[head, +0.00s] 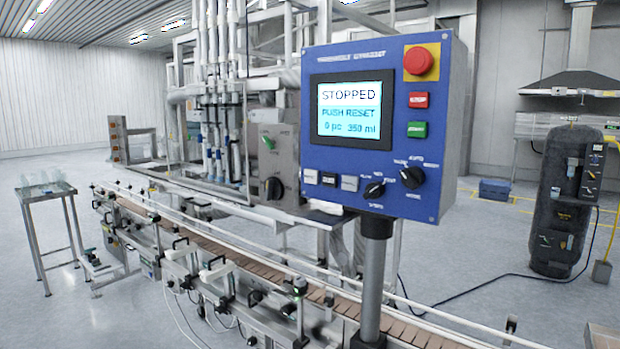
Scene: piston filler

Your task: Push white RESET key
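Below the screen is a row of small keys: a white key (310,176) at the left, a dark key (329,179) in the middle and a whitish key (349,183) at the right. Their labels are too small to read, so I cannot tell which is RESET. Neither of my grippers is in view, and nothing covers the panel's face.
The panel also carries a red mushroom button (419,61), a red key (418,100), a green key (417,130) and two black knobs (374,190) (412,177). A conveyor (190,236) with rails runs below and behind the panel. A small table (46,192) stands left.

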